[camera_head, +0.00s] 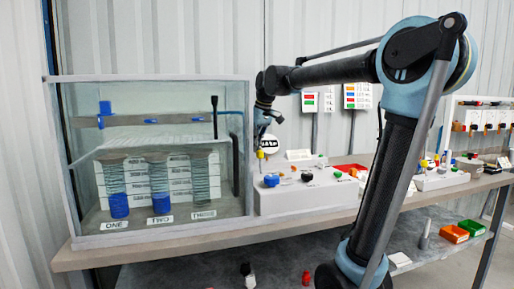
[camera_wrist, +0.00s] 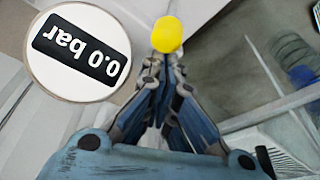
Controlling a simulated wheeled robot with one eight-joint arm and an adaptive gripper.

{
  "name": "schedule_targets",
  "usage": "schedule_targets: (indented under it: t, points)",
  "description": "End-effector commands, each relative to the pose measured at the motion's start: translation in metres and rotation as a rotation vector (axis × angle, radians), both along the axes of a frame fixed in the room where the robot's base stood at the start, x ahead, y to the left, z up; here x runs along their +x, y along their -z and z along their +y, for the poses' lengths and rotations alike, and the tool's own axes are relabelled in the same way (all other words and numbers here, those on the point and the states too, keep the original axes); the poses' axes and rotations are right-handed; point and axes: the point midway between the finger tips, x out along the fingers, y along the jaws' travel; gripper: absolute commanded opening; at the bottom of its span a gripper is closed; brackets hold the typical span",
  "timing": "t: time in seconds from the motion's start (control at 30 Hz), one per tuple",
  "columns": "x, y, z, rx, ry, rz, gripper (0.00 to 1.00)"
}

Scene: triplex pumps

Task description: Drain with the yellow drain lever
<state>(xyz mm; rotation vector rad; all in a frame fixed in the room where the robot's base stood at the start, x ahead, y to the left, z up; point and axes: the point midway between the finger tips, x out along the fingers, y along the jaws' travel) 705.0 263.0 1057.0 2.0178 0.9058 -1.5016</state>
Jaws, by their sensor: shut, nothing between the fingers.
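The yellow drain lever's round knob (camera_wrist: 167,34) is just beyond my closed fingertips (camera_wrist: 166,62) in the wrist view. I cannot tell whether they touch it. In the head view the yellow knob (camera_head: 260,154) is small, at the left end of the white control box (camera_head: 310,199), just below my gripper (camera_head: 261,138). My gripper is shut and empty. The lever's stem is hidden behind the knob and fingers. A round gauge (camera_wrist: 80,55) at left in the wrist view reads 0.0 bar and appears upside down.
A glass tank (camera_head: 158,84) left of the box holds columns labelled ONE, TWO and THREE, with blue at the bottom of ONE and TWO. A blue knob (camera_head: 271,180) and several other knobs sit on the box. Panels hang on the wall behind; bins (camera_head: 453,233) stand on the lower shelf.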

Motion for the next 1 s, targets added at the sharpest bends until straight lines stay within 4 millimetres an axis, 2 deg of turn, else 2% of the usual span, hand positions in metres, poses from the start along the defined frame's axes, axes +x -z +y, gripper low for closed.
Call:
schedule_targets:
  t: [0.1, 0.57, 1.0]
  points:
    - [-0.012, -0.002, -0.003, 0.027, -0.003, -0.071, 0.00]
    - [-0.042, -0.006, -0.013, 0.122, -0.005, -0.326, 0.00]
    - [-0.054, -0.006, -0.017, 0.122, -0.003, -0.324, 0.00]
